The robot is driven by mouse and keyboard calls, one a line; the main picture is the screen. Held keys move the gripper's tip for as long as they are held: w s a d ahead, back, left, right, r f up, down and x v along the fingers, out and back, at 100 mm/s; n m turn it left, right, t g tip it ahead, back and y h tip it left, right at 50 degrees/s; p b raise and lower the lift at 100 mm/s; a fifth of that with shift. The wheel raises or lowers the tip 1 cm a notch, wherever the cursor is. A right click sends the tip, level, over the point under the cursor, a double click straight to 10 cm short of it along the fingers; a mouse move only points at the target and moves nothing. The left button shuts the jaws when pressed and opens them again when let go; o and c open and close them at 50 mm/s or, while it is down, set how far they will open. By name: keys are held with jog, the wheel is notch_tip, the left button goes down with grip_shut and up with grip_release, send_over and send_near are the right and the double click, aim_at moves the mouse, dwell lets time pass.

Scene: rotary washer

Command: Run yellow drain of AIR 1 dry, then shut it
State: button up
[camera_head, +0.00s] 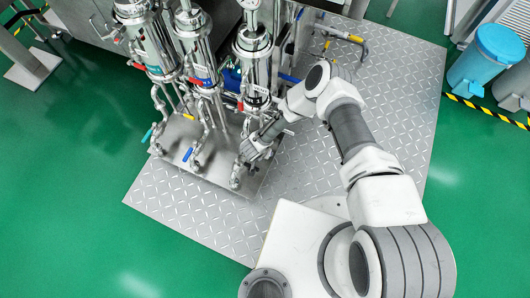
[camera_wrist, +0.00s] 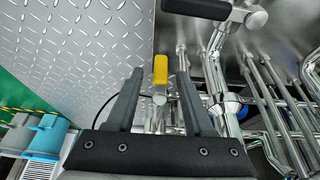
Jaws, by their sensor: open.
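In the wrist view a yellow lever handle (camera_wrist: 160,69) on a small metal valve points away from me. My gripper (camera_wrist: 160,73) is open, with one finger on each side of the yellow handle and visible gaps between. In the head view my gripper (camera_head: 257,144) is at the lower pipes of the right-hand metal filter housing (camera_head: 254,48); it hides the valve there. Another yellow handle (camera_head: 187,116) shows lower down by the middle housing (camera_head: 196,40). I cannot read an AIR 1 label, nor see any flow from the drain.
A black handle (camera_wrist: 195,8) on a pipe lies just beyond the fingertips in the wrist view. Metal pipes crowd the right side there. In the head view, blue (camera_head: 187,154) and teal (camera_head: 147,134) handles stand left of my gripper. The tread plate (camera_head: 400,110) is largely clear.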

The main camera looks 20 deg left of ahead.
jog(key=shift+x, duration=0.9)
grip_shut()
dwell(0.9)
